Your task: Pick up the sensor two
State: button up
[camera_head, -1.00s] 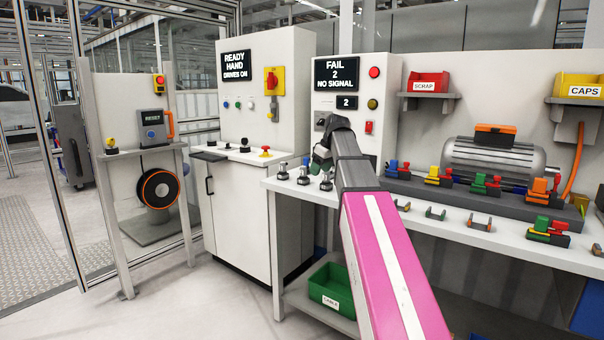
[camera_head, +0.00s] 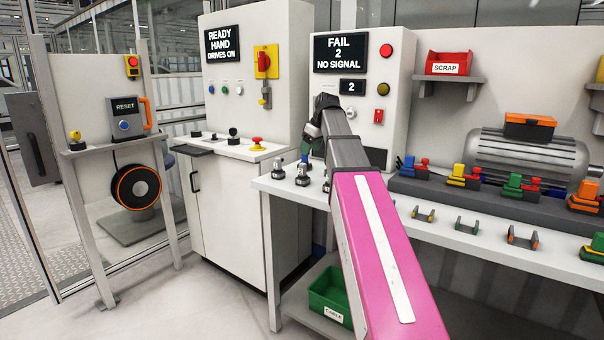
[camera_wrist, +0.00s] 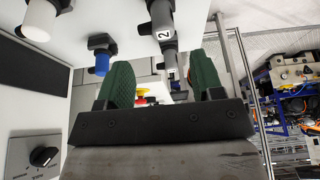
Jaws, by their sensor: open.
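Sensor two is a grey cylinder marked "2" (camera_wrist: 163,22) in the wrist view, reaching from the upper edge towards the gap between my fingers. My gripper (camera_wrist: 163,74) is open, with a green finger on each side of that gap; I see no grip on the sensor. In the head view, my gripper (camera_head: 311,151) hangs over the left end of the bench, above several small sensors, partly hidden by my arm. One sensor (camera_head: 278,170) and another (camera_head: 303,174) stand there upright; the head view does not show which is marked 2.
In the wrist view, a blue-tipped sensor (camera_wrist: 102,60) and a white-tipped one (camera_wrist: 38,20) are to the left. The test panel (camera_head: 345,52), reading "FAIL 2 NO SIGNAL", rises behind the sensors. Fixtures with coloured clamps (camera_head: 465,174) line the bench's right side.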

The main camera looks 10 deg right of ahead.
aim_at(304, 164)
jog(key=x, duration=0.8)
jog(key=shift+a+f, duration=0.2)
jog(key=shift+f, duration=0.2)
grip_shut()
